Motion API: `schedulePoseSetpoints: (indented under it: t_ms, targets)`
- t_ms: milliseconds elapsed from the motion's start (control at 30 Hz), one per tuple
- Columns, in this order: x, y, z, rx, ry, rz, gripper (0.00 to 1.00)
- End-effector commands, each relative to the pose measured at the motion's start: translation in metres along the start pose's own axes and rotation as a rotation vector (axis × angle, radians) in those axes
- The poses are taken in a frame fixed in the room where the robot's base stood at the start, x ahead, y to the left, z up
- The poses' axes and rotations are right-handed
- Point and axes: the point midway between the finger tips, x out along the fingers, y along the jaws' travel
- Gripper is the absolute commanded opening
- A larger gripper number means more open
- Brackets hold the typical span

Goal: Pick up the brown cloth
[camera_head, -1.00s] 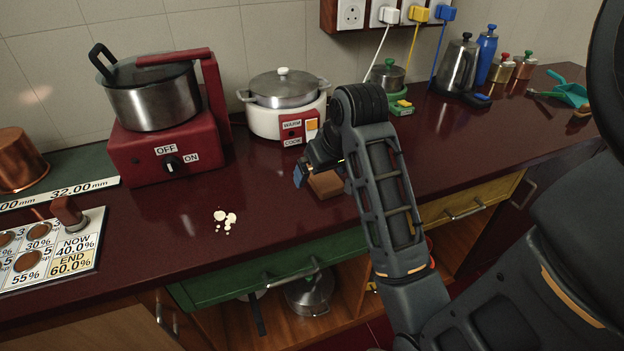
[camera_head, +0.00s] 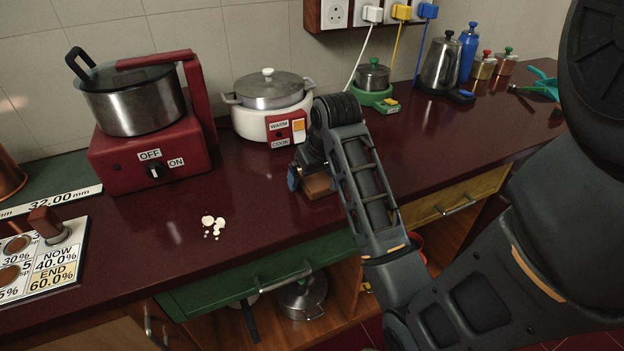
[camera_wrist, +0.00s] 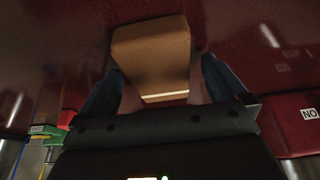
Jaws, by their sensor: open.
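The brown cloth (camera_head: 318,185) looks like a small folded block. It lies on the dark red counter (camera_head: 250,225) in front of the white cooker, partly hidden by my arm in the head view. In the wrist view the brown cloth (camera_wrist: 152,55) sits between and just beyond the fingertips. My gripper (camera_head: 303,178) is low over the counter. In the wrist view my gripper (camera_wrist: 160,85) has its two blue fingers apart, one on each side of the cloth's near end. I cannot tell whether either finger touches it.
A white cooker (camera_head: 248,124) stands behind the cloth and a red cooker with a pot (camera_head: 150,175) stands left. White spills (camera_head: 213,226) lie on the counter. A green drawer (camera_head: 235,288) is below the front edge. A small green scale with a pot (camera_head: 373,97) is behind.

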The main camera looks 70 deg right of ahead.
Motion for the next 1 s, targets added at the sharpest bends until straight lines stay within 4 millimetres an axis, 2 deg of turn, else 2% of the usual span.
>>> schedulePoseSetpoints:
  t_ms: [167,767,1000]
  targets:
    - [0.0001,0.0000,0.0001,0.000,0.000,0.000,0.99]
    - [-0.0002,0.0000,0.0000,0.000,0.000,0.000,0.43]
    - [-0.0009,0.0000,-0.0004,0.000,0.001,0.000,0.42]
